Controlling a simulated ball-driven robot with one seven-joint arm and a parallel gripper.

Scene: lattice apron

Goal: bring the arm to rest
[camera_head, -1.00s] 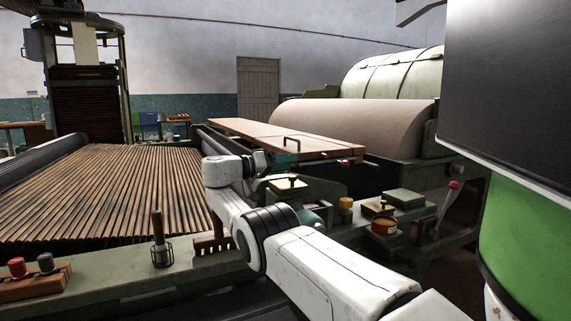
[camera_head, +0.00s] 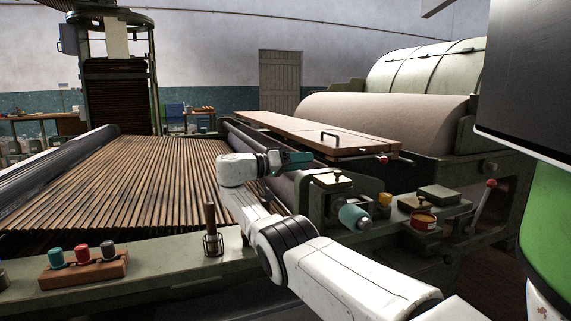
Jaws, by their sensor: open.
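My white arm reaches up from the bottom right and bends at a dark-banded elbow. Its wrist turns right to my gripper (camera_head: 298,159), dark with teal, in the middle of the picture. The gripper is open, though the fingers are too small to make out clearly. No object shows in it.
A slatted lattice apron (camera_head: 130,185) fills the left. A wooden-handled tool (camera_head: 211,230) in a wire holder and a rack of coloured bobbins (camera_head: 83,268) stand on the near rail. A teal cylinder (camera_head: 354,216), a red tin (camera_head: 423,221) and a red-knobbed lever (camera_head: 484,205) are at right.

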